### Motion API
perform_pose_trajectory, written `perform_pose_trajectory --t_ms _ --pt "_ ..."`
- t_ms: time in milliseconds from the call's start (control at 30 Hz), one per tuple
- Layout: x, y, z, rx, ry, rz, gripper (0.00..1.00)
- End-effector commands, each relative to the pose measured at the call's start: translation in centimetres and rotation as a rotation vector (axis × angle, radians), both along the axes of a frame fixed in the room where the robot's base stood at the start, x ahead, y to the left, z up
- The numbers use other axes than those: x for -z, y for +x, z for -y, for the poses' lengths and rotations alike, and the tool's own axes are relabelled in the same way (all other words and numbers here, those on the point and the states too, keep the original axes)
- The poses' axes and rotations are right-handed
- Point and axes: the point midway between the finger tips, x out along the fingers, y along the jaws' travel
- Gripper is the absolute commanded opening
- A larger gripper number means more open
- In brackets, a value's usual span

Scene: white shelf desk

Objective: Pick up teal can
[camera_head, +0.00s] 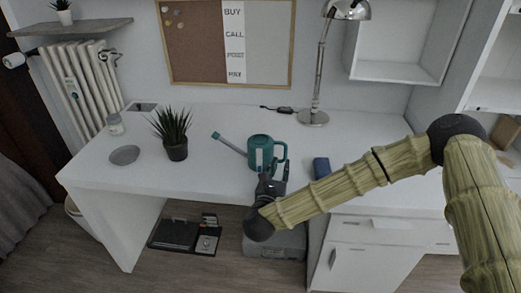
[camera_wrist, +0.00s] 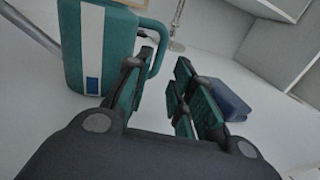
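The teal can (camera_head: 260,153) is a watering can with a light vertical band, a handle on its right and a long spout to the left. It stands upright on the white desk (camera_head: 215,128). In the wrist view its body (camera_wrist: 118,50) fills the upper left, with the handle beside the left finger. My gripper (camera_head: 272,174) is at the can's near side, over the desk's front edge. In the wrist view my gripper (camera_wrist: 165,68) has its fingers apart with nothing clamped. I cannot tell whether the handle touches the left finger.
A blue box-like object (camera_head: 321,167) lies right of the can and also shows in the wrist view (camera_wrist: 230,101). A desk lamp (camera_head: 313,117) stands behind. A potted plant (camera_head: 174,135), grey plate (camera_head: 125,155) and jar (camera_head: 115,124) are at left. The desk's right part is mostly clear.

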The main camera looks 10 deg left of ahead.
Motion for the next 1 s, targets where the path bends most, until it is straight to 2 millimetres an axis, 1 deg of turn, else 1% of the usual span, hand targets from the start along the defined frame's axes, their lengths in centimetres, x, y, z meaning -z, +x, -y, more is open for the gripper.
perform_pose_trajectory --t_ms 33,100,200,467,733,867,1000 --pt "-0.2 0.8 0.1 0.0 0.0 0.002 0.24" --pt "-0.2 1.7 0.2 0.0 -0.001 0.002 0.24" --pt "-0.1 2.8 0.4 -0.001 0.0 0.002 0.24" --pt "-0.2 4.3 0.9 0.0 -0.001 0.002 0.24" --pt "-0.2 7.7 1.6 0.001 -0.001 0.002 0.24" --pt "-0.2 8.4 1.7 -0.001 -0.001 0.0 0.24" --pt "-0.1 8.6 1.7 -0.001 -0.001 0.0 0.24"
